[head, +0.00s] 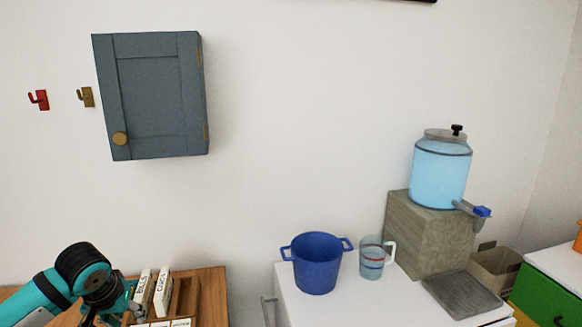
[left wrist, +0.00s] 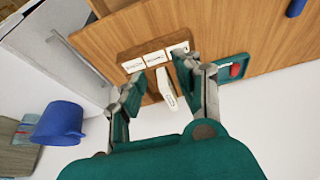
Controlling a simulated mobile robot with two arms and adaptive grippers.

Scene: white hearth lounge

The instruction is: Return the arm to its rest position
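My left arm comes in at the lower left of the head view. Its gripper (head: 128,304) is low over the wooden table, beside the white labelled blocks, and partly cut off by the bottom edge. In the left wrist view the two fingers of my left gripper (left wrist: 160,74) are spread apart. A white labelled block (left wrist: 166,88) shows between and beyond them, and I see no finger closed on it. My right arm and gripper are in neither view.
A grey wall cabinet (head: 155,95) hangs above, shut.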

